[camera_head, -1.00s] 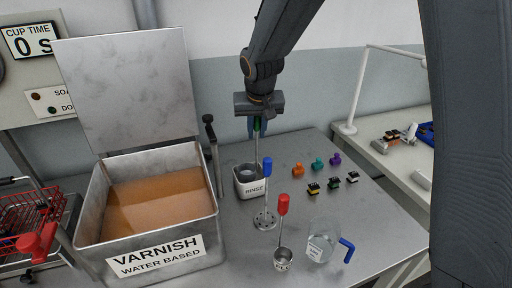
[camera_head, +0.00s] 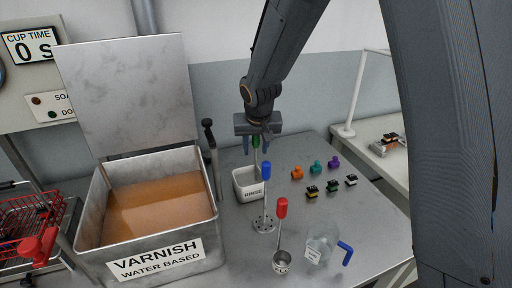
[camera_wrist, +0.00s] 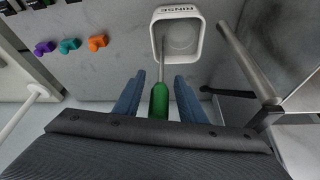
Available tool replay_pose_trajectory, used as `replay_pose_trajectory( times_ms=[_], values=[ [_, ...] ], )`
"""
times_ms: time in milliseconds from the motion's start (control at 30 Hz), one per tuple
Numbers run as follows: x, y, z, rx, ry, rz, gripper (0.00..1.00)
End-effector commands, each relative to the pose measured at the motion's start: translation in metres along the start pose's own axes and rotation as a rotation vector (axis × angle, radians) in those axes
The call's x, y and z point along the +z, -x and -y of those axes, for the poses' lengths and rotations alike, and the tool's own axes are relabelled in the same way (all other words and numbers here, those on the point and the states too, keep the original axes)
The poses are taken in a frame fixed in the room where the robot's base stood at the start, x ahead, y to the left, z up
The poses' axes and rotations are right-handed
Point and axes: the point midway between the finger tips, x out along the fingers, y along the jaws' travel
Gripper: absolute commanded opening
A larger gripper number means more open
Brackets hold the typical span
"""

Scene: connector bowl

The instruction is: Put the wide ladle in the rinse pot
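The green-handled ladle (camera_wrist: 160,101), which I take to be the wide ladle, stands upright; its green handle (camera_head: 255,142) also shows in the head view. Its thin shaft runs down into the white rinse pot (camera_head: 247,193), and a round grey shape, apparently its bowl, lies inside the pot (camera_wrist: 198,40) in the wrist view. My gripper (camera_wrist: 160,92) is open, with one blue finger on each side of the handle and a visible gap on both sides. In the head view my gripper (camera_head: 256,146) is above the pot.
A blue-handled perforated tool (camera_head: 265,205) stands close in front of the pot. A red-handled cup ladle (camera_head: 281,235) and a clear jug (camera_head: 322,240) are nearer. The varnish tank (camera_head: 190,262) stands left. Small coloured connectors (camera_head: 315,167) lie right.

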Motion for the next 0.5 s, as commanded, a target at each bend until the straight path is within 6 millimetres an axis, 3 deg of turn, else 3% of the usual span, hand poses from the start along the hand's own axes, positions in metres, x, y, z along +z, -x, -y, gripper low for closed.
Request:
replay_pose_trajectory(
  times_ms=[300, 500],
  values=[
    [-0.001, 0.003, 0.000, 0.000, 0.000, 0.000, 0.37],
    [-0.003, 0.023, 0.001, -0.001, 0.000, -0.005, 0.37]
  ],
)
